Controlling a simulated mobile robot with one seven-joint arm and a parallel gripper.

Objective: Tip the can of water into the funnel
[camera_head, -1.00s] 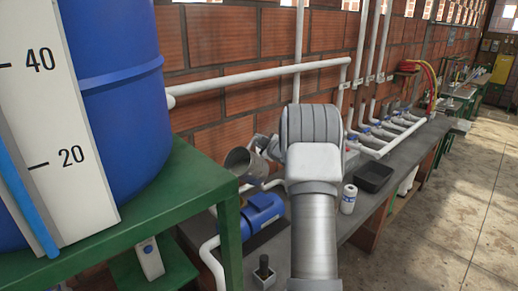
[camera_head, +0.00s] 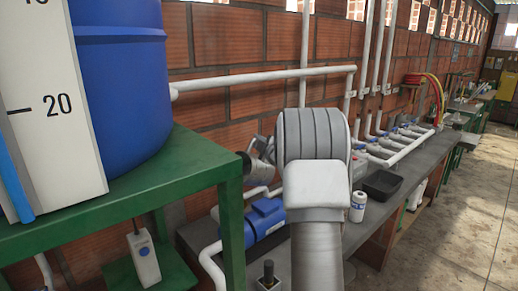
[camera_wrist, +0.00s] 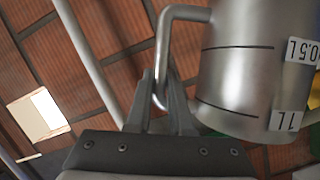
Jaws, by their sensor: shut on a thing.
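The metal can (camera_wrist: 235,75) is grey, with black level lines and 0.5L and 1L labels that appear upside down in the wrist view. My gripper (camera_wrist: 160,90) is shut on the can's bent handle (camera_wrist: 165,45). In the head view the can (camera_head: 262,172) is small, tilted over on its side above the bench, with its dark mouth to the left. My arm hides part of it and most of the gripper there. I cannot make out the funnel or any water in either view.
A blue pump (camera_head: 265,219) with white pipes sits on the grey bench (camera_head: 390,197). A green stand (camera_head: 180,180) with a blue barrel (camera_head: 118,95) is at the left. White pipes (camera_head: 260,80) run along the brick wall.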

